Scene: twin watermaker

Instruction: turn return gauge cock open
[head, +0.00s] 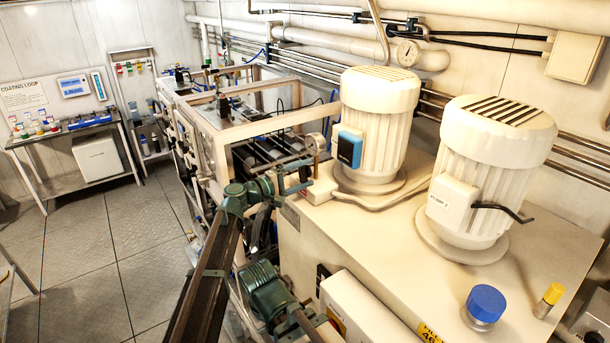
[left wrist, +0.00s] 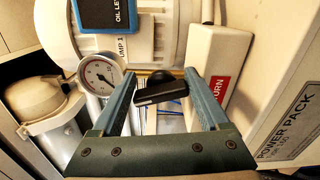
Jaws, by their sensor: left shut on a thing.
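My left gripper (head: 296,178) is at the near left corner of the cream power pack, just below the small round return gauge (head: 314,143). In the left wrist view, my left gripper (left wrist: 162,88) has a black lever handle (left wrist: 160,94) between its fingers, and it is shut on this handle. The handle lies across the gap, slightly tilted. The white-faced return gauge (left wrist: 100,75) is just left of the fingers. The cock's body is mostly hidden behind the handle and fingers.
A cream block with a red label (left wrist: 219,88) is close to the right finger. A pump motor with a blue level box (head: 349,149) stands behind the gauge. A second motor (head: 490,170) and a blue cap (head: 486,301) are on the power pack. Open floor (head: 100,260) is at left.

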